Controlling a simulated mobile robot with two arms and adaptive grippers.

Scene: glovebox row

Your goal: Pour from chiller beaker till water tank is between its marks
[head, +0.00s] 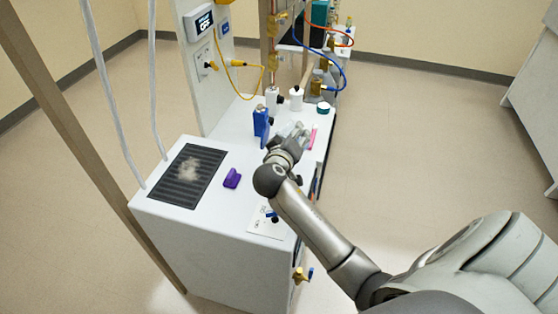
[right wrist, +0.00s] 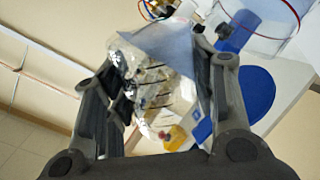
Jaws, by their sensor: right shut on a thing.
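My right gripper (head: 291,137) reaches over the white bench top from the right. In the right wrist view (right wrist: 160,120) its fingers are shut around a clear beaker (right wrist: 157,82) with dark graduation marks. The beaker looks tilted in that view, and I cannot make out its liquid level. In the head view the gripper largely hides it. I cannot clearly identify the water tank or its marks; a clear round-walled vessel (right wrist: 262,22) shows in part at the top of the right wrist view. My left gripper is not in view.
The white bench top (head: 215,148) carries a dark vent grille (head: 181,186), a purple block (head: 232,178), a blue upright object (head: 261,126) and small white bottles (head: 296,98). A blue disc (right wrist: 257,92) lies beside the beaker in the right wrist view. Tubes and cables hang behind.

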